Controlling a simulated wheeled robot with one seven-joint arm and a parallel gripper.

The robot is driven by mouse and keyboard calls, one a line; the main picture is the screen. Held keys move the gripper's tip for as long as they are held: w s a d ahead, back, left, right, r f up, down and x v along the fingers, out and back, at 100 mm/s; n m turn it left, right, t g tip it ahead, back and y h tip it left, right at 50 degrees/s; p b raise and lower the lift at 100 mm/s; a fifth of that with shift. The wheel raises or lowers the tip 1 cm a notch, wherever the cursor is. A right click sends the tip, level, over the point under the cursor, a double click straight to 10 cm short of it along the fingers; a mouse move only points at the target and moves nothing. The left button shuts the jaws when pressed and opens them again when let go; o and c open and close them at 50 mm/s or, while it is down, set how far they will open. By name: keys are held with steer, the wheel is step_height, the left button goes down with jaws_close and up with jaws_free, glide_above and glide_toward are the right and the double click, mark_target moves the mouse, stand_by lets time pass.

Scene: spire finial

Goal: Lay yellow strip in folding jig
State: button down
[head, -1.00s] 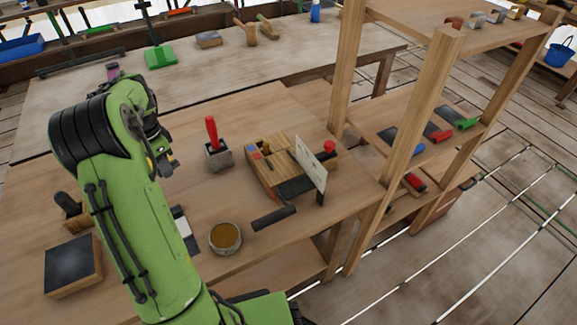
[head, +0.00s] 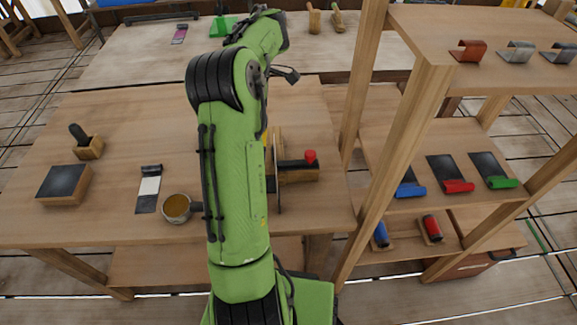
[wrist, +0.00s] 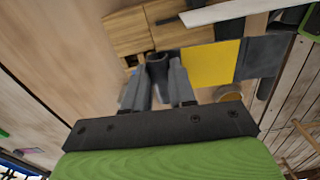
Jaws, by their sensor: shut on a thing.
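The yellow strip (wrist: 210,64) is a dark flat sheet with a yellow band across its middle and a dark rolled end. My gripper (wrist: 160,88) is shut on that rolled end in the wrist view, and the sheet reaches out to the right. In the head view only a sliver of yellow (head: 265,137) shows past my arm. The folding jig (wrist: 127,31) is a wooden block in the wrist view, just beyond the strip. In the head view my arm hides most of the jig; its red knob (head: 310,155) and upright board (head: 277,172) show.
A round pot (head: 177,208) stands left of my arm, partly beneath the strip in the wrist view. A white-banded strip (head: 149,188) and a dark-topped block (head: 64,184) lie farther left. A wooden shelf post (head: 397,160) stands right of the jig.

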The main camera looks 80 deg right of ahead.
steer(key=shift+s+f+n, duration=0.1)
steer(key=shift+f+n, duration=0.15)
steer(key=shift+n, duration=0.15)
step_height(320, 180, down, 10)
steer(key=b, duration=0.5)
steer(key=shift+r, duration=0.1)
steer(key=c, duration=0.9)
jaws_free()
steer(key=shift+c, duration=0.2)
steer(key=shift+r, duration=0.15)
step_height(320, 180, up, 12)
steer(key=p, duration=0.6)
steer(key=shift+r, duration=0.1)
